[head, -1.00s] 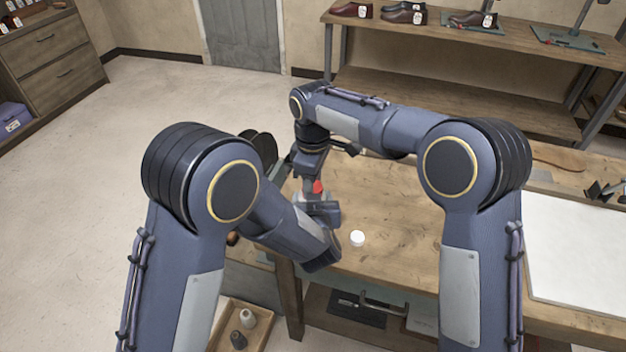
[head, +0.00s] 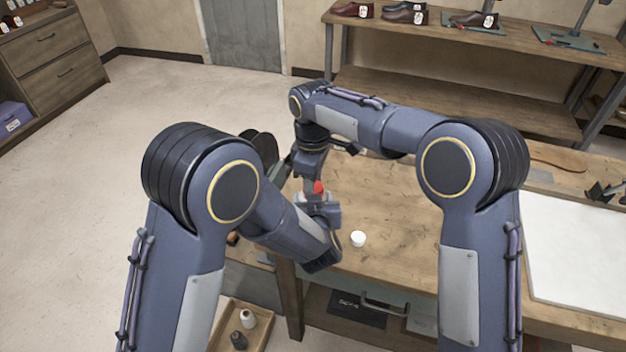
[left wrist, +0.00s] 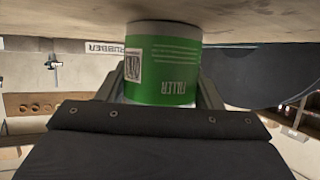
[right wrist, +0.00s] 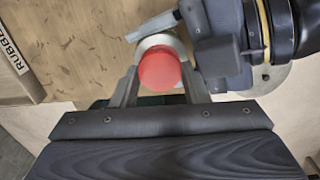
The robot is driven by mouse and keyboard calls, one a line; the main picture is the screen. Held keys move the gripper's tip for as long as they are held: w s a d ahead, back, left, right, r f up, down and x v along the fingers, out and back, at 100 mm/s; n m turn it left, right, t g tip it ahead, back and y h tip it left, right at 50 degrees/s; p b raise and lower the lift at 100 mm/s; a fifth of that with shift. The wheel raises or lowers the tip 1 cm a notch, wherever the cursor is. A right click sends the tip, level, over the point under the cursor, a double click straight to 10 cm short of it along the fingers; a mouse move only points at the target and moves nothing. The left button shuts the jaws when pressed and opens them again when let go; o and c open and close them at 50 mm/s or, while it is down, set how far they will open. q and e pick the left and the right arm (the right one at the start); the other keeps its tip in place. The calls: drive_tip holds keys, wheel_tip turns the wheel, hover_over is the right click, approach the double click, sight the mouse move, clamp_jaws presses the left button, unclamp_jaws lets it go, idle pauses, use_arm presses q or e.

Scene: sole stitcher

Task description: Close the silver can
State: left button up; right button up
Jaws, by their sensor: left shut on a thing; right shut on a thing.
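A can with a green "FILLER" label and silver rims (left wrist: 160,65) fills the middle of the left wrist view, upside down in that picture. My left gripper (left wrist: 165,92) is shut around its sides. My right gripper (right wrist: 160,76) is shut on a red cap (right wrist: 159,70), with a pale silver round surface (right wrist: 155,42) just behind it. The red cap also shows in the head view (head: 318,187), beneath my right wrist. I cannot tell whether the cap touches the can. In the head view my left forearm hides most of the can.
The wooden table (head: 400,215) is clear in its middle except for a small white round thing (head: 358,239) near my left wrist. A white board (head: 580,245) lies at the right. A tray with spools (head: 262,330) stands low at the front left.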

use_arm(q)
drive_tip(key=shift+w+r, duration=0.2)
drive_tip(key=shift+r, duration=0.05)
use_arm(e)
drive_tip(key=shift+s+f, duration=0.15)
drive_tip(key=shift+s, duration=0.1)
use_arm(q)
drive_tip(key=shift+d, duration=0.1)
use_arm(e)
drive_tip(key=shift+f, duration=0.5)
drive_tip(key=shift+d+f, duration=0.1)
idle(0.5)
drive_tip(key=o, duration=0.6)
drive_tip(key=shift+w, duration=0.1)
use_arm(q)
drive_tip(key=shift+f, duration=0.1)
use_arm(e)
wheel_tip(320, 180, up, 4)
drive_tip(key=shift+r, duration=0.1)
use_arm(q)
drive_tip(key=shift+s+a+f, duration=0.1)
drive_tip(key=shift+a+f, duration=0.05)
drive_tip(key=shift+a, duration=0.05)
use_arm(e)
drive_tip(key=shift+r, duration=0.2)
drive_tip(key=c, duration=0.6)
use_arm(q)
drive_tip(key=shift+d, duration=0.1)
use_arm(e)
drive_tip(key=shift+c, duration=0.6)
